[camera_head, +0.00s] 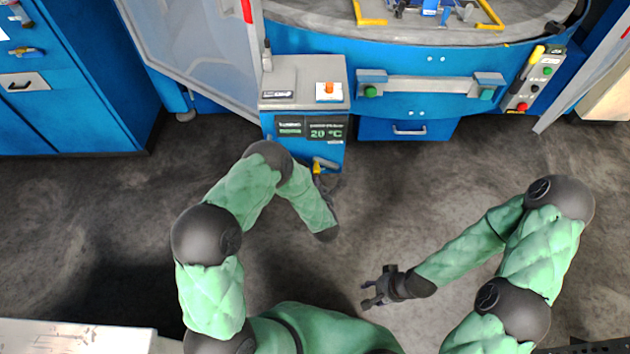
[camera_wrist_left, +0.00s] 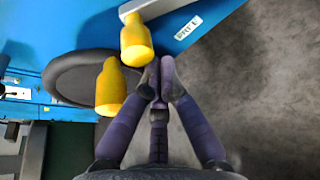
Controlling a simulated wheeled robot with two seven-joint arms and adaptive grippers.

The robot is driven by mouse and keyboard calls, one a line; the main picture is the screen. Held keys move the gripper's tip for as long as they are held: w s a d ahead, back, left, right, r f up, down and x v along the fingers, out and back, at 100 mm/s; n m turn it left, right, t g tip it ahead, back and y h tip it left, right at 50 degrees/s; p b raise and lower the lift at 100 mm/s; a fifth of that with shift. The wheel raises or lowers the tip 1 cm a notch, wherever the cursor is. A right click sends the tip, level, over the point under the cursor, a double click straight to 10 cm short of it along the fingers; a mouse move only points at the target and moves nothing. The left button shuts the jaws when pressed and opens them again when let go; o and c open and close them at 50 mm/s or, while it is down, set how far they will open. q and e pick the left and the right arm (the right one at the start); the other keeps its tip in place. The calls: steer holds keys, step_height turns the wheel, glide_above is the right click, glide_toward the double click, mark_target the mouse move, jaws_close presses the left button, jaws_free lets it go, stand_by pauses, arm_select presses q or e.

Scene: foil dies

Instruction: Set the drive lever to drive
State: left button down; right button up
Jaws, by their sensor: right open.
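A lever with a yellow knob (camera_wrist_left: 136,42) on a grey arm sticks out from the blue cabinet front in the left wrist view. A second yellow knob (camera_wrist_left: 111,88) is below and left of it. I cannot tell which is the drive lever. Yellow lever parts (camera_head: 325,163) show small on the cabinet's lower front in the head view. My left gripper (camera_wrist_left: 160,72) has its fingertips together just right of and below the upper knob, with nothing visible between them; contact is unclear. It shows small in the head view (camera_head: 328,184). My right gripper (camera_head: 369,289) is open and empty, above the floor.
The control cabinet has a display (camera_head: 312,128) and an orange switch (camera_head: 329,88) on top. A blue round-table machine (camera_head: 440,70) with a grey handle bar stands to its right. A small label (camera_wrist_left: 188,29) is on the blue front. The floor (camera_head: 400,190) between my arms is clear.

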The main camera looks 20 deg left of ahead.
mark_target(319, 172)
arm_select(q)
steer(key=shift+w+d+r+m, duration=0.1)
steer(key=shift+r+m, duration=0.25)
steer(key=shift+m, duration=0.05)
steer(key=r+m+y, duration=0.1)
steer(key=d+r+m+y, duration=0.1)
steer(key=m, duration=0.1)
steer(key=shift+w+d+r, duration=0.2)
steer(key=shift+r, duration=0.15)
steer(key=shift+w+d+r+b, duration=0.2)
steer(key=shift+d+r+b, duration=0.25)
steer(key=shift+d, duration=0.3)
steer(key=shift+w+d+r+b, duration=0.2)
steer(key=shift+d+r, duration=0.35)
steer(key=shift+d, duration=0.15)
arm_select(e)
steer(key=shift+w+d+f, duration=0.1)
steer(key=shift+d+f, duration=0.35)
steer(key=shift+f, duration=0.25)
arm_select(q)
steer(key=shift+d, duration=0.15)
